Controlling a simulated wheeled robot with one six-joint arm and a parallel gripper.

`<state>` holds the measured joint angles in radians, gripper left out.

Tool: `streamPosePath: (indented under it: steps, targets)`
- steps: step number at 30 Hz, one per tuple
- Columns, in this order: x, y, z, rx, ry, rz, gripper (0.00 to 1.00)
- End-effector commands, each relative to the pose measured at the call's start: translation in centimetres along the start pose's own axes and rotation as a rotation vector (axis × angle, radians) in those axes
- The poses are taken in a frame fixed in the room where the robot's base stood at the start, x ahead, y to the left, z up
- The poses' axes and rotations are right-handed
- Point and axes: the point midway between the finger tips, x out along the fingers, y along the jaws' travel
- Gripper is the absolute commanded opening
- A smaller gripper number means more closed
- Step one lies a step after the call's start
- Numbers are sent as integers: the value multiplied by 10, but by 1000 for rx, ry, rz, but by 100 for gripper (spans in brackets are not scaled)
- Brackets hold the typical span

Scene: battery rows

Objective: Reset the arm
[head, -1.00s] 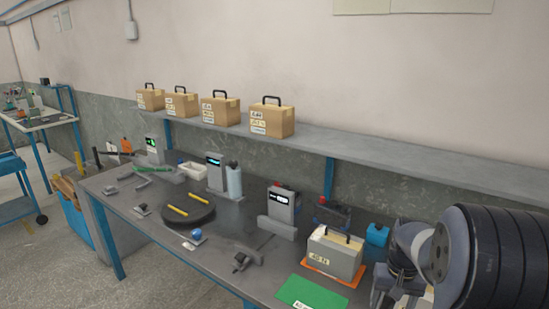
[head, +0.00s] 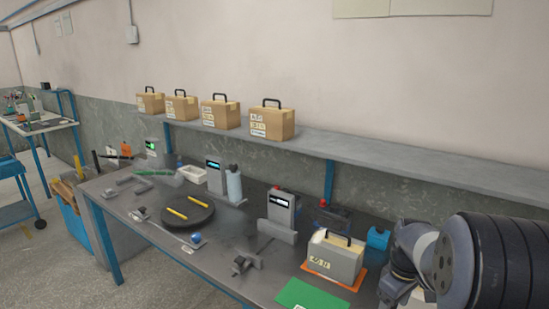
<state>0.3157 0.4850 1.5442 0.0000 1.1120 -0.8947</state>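My arm (head: 450,260) fills the lower right corner of the head view. Its thick dark ringed joint is close to the camera, with a grey link to the left of it over the right end of the bench. My gripper's fingers do not show, so I cannot see whether it holds anything. A grey battery box with a handle (head: 336,260) sits on an orange mat (head: 347,282), left of my arm, with a gap between them.
The bench (head: 215,265) holds a round dark turntable (head: 188,211) with yellow bars, testers (head: 281,206), a bottle (head: 233,185) and a green mat (head: 298,294). Several tan battery boxes (head: 272,121) stand on the wall shelf (head: 400,165). Free room lies above the bench.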

Motion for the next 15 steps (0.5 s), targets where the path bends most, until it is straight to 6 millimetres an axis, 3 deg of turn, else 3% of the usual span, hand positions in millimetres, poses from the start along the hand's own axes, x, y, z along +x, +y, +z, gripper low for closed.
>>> streamPosePath:
  steps: [15]
  targets:
    - [1, 0, 0, -426, 0, 0, 68]
